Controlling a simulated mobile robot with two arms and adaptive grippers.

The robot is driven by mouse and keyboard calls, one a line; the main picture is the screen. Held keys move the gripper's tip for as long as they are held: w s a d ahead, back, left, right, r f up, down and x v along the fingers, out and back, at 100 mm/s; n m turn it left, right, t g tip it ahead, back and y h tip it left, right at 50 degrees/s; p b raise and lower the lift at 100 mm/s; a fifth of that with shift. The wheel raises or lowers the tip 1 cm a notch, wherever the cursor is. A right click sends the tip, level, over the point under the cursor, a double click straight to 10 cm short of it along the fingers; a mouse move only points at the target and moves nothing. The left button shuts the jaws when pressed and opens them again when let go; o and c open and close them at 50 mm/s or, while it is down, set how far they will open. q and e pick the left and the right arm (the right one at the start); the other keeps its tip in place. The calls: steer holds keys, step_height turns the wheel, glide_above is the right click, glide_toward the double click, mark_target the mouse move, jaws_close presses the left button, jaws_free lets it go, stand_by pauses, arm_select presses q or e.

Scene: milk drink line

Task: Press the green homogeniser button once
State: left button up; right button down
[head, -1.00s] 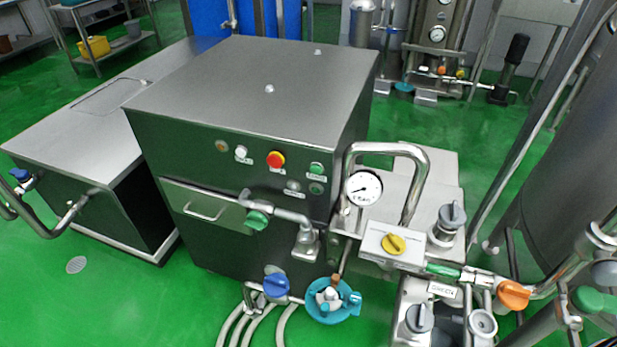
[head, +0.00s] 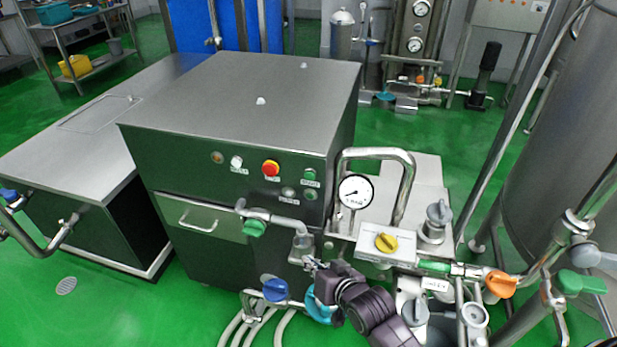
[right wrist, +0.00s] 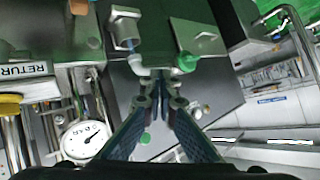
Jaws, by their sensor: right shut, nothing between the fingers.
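The homogeniser is a dark steel cabinet (head: 230,110) with a row of controls along its upper front. My right gripper (head: 312,266) is shut and empty, below the button and in front of the cabinet, apart from the button. In the right wrist view its fingers (right wrist: 163,98) are together, and a small green round control (right wrist: 145,138) shows beside the left finger; I cannot tell which of the two it is. My left gripper is not in view.
A steel pipe with a green valve handle (head: 254,228) juts out in front of the cabinet. A pressure gauge (head: 356,191) and a bent pipe (head: 402,160) stand close on the right. A blue valve handle (head: 275,290) is low down.

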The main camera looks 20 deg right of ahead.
mark_target(310, 176)
steer(key=w+r+m+t+y, duration=0.1)
steer(key=w+r+t, duration=0.3)
steer(key=w+r, duration=0.5)
steer(key=shift+w+r+m+t, duration=0.35)
steer(key=shift+r+m, duration=0.15)
steer(key=shift+m, duration=0.4)
steer(key=shift+w+d, duration=0.15)
steer(key=shift+d, duration=0.05)
steer(key=w+d+b, duration=0.4)
steer(key=w, duration=0.3)
steer(key=shift+d, duration=0.4)
steer(key=shift+w+d+b, duration=0.1)
steer(key=shift+b, duration=0.2)
steer(key=shift+w+d, duration=0.15)
steer(key=shift+w, duration=0.1)
